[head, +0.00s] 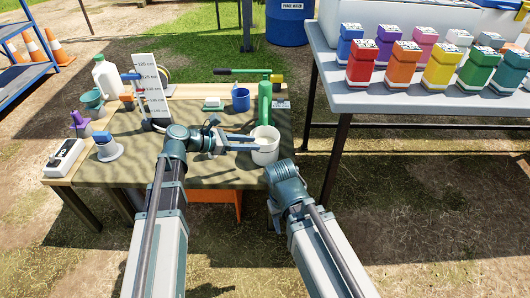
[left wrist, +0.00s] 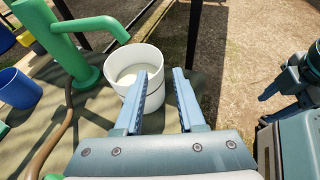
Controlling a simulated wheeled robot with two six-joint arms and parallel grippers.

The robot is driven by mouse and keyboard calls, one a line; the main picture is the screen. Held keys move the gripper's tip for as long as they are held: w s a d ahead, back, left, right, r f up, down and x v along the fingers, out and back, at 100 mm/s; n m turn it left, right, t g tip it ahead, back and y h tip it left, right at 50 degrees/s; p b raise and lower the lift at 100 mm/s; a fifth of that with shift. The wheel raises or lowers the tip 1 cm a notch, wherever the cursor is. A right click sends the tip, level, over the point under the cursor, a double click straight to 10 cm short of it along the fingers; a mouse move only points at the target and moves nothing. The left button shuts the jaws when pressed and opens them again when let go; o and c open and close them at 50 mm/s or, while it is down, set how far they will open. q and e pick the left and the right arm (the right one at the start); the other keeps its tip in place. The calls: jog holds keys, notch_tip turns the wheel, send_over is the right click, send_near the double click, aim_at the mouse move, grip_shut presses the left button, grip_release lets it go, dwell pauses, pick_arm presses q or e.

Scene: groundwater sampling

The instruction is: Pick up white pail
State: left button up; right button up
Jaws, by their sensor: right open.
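The white pail (head: 265,154) stands upright at the right front corner of the table, below the green pump's spout. It also shows in the left wrist view (left wrist: 126,88). My left gripper (head: 256,143) reaches in from the left at the pail's near side, its fingers spread. In the left wrist view my left gripper (left wrist: 167,74) is open, with one finger overlapping the pail's right side and the other beyond it to the right. I cannot tell whether either finger touches the pail. My right gripper (head: 271,212) is low, beyond the table's front edge, partly hidden by its wrist, and apart from the pail.
The green pump (head: 264,103) stands directly behind the pail, with a blue cup (head: 240,100) to its left. A brown hose (left wrist: 58,132) runs beside it. A grey table (head: 400,101) with several coloured bottles stands to the right. A white scale board (head: 150,88) rises behind my left arm.

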aim_at(265, 146)
pick_arm(q)
jog(key=shift+w+d+f, duration=0.1)
jog(key=shift+d+f, duration=0.05)
jog(key=shift+d, duration=0.2)
jog(key=shift+b+x, duration=1.1)
jog(key=shift+x, duration=1.7)
jog(key=shift+c, duration=0.3)
grip_shut()
jog(key=shift+a, duration=0.1)
